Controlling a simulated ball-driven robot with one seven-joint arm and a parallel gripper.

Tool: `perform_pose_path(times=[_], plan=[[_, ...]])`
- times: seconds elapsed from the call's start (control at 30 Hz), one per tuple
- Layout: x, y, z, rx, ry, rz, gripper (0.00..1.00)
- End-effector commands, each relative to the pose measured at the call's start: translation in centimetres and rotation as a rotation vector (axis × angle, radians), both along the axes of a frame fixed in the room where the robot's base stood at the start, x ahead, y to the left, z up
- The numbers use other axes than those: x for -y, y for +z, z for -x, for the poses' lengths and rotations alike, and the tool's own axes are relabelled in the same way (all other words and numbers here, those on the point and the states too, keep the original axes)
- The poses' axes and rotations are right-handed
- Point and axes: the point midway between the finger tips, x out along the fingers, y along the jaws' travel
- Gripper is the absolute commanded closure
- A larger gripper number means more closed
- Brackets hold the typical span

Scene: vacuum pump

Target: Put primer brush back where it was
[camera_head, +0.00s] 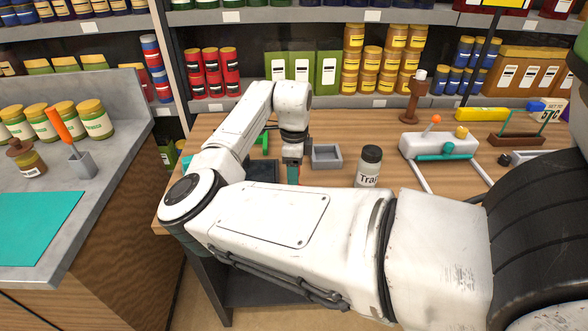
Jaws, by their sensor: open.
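An orange-handled tool (62,124) leans upright in a small grey holder (83,166) on the left counter; it may be the primer brush, but its lower end is hidden. A small jar with a brown knobbed lid (32,165) stands beside it, to the left. My gripper (292,173) points down over the wooden table (225,126), between a dark flat tray or mat (262,171) and a small grey open tray (327,155). It is open, with nothing visible in it. Its fingertips are partly hidden behind my forearm, which covers the table's front.
A labelled jar with a black lid (369,166) stands right of my gripper. A white device with a teal cylinder (440,148) stands further right. A green object (264,141) lies behind the dark tray. A teal mat (35,228) covers the left counter's front. Stocked shelves close off the back.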

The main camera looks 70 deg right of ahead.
Motion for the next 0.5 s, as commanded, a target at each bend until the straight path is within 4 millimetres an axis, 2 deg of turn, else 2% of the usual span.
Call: perform_pose_path(times=[0.27, 0.37, 0.5], plan=[[0.0, 0.6, 0.0, 0.0, 0.0, 0.001, 0.44], [0.1, 1.9, 0.0, 0.002, -0.001, 0.003, 0.44], [0.1, 4.6, 0.0, 0.002, -0.002, 0.003, 0.44]])
